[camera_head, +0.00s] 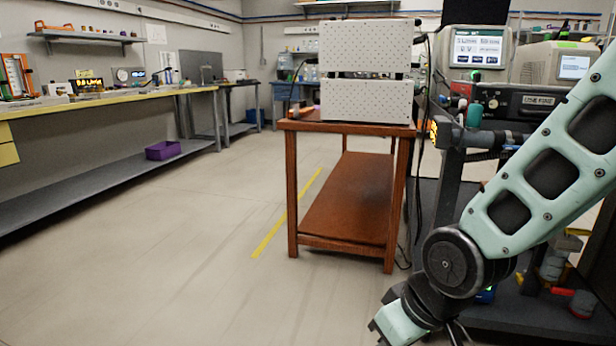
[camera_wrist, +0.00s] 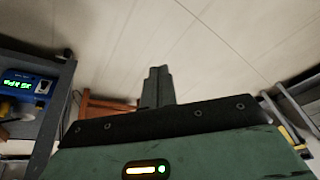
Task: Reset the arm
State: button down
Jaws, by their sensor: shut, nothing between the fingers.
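My arm, with mint-green links, comes in from the right edge of the head view and bends down at a dark round joint. Its lower part runs out of the bottom of that view, so the fingertips do not show there. In the wrist view my gripper (camera_wrist: 157,72) shows its dark fingers together, with nothing between them. They point out over bare pale floor. No object is held.
A brown wooden table (camera_head: 345,127) carrying two white perforated boxes (camera_head: 366,75) stands ahead. A dark cart with instruments (camera_head: 480,47) stands close behind my arm at right. A long workbench (camera_head: 110,100) with a purple bin (camera_head: 163,150) lines the left. Open floor (camera_head: 180,270) lies between.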

jog(key=s+d+r+n+g+h, duration=0.1)
jog(key=s+r, duration=0.2)
jog(key=s, duration=0.4)
jog(key=s+d+r+n+g+h, duration=0.1)
jog(key=s+r+g, duration=0.15)
jog(key=s, duration=0.45)
notch_tip(320, 180, up, 38)
jog(key=p, duration=3.8)
jog(key=shift+w+r+t, duration=0.25)
jog(key=shift+w+t, duration=0.1)
jog(key=c, duration=2.1)
grip_release()
jog(key=shift+c, duration=0.2)
